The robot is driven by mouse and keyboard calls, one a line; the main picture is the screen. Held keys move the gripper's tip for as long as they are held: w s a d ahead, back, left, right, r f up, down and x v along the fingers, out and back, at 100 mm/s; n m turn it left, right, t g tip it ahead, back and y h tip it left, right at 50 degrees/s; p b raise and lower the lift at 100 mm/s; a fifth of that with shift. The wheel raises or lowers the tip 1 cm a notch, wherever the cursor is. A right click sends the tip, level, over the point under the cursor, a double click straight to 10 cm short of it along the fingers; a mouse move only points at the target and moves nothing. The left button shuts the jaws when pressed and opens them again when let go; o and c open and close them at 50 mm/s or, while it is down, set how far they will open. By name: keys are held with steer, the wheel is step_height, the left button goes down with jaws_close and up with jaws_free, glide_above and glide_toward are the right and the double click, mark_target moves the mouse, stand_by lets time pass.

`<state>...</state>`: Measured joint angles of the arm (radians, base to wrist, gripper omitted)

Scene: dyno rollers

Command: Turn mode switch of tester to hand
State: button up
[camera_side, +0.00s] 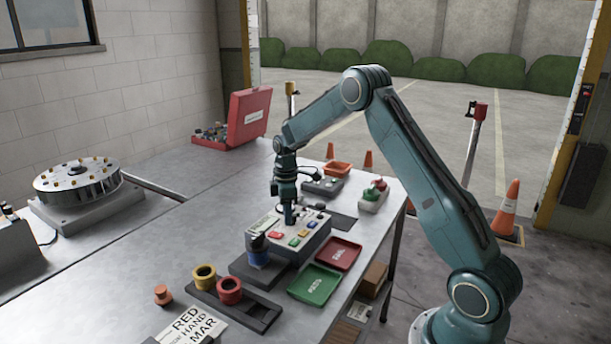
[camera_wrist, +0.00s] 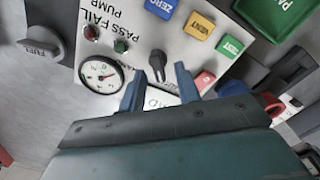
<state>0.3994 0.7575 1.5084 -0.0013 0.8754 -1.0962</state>
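The tester (camera_side: 313,237) is a grey box on the bench with coloured buttons on its sloping top. In the wrist view its pale panel (camera_wrist: 190,48) shows a round gauge (camera_wrist: 101,75), red and green lamps under "PASS FAIL" and "PUMP", and "ZERO", "VENT" and "TEST" buttons. A black pointer knob (camera_wrist: 157,62), which looks like the mode switch, has its narrow end towards my gripper. My gripper (camera_wrist: 160,76) is open, its two blue fingers apart at either side of the knob's tip. Contact cannot be told. In the side view my gripper (camera_side: 289,215) points down over the tester.
Green (camera_side: 314,285) and red (camera_side: 339,254) trays lie right of the tester. A dark rack with yellow and red rings (camera_side: 229,290) stands in front. A blue-and-black cylinder (camera_side: 258,253) is close by. A grey "FUEL" knob (camera_wrist: 45,43) is beside the panel. The bench's left side has free room.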

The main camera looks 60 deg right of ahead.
steer(key=shift+c, duration=0.2)
jaws_close()
steer(key=shift+m, duration=0.3)
steer(key=m, duration=0.3)
steer(key=shift+d, duration=0.15)
steer(key=m, duration=0.4)
steer(key=shift+w+d+m, duration=0.1)
steer(key=shift+d+m, duration=0.15)
steer(key=shift+m, duration=0.15)
steer(key=m, duration=0.3)
steer(key=shift+d+m, duration=0.15)
steer(key=shift+m, duration=0.25)
steer(key=shift+d+m, duration=0.15)
steer(key=shift+m, duration=1.75)
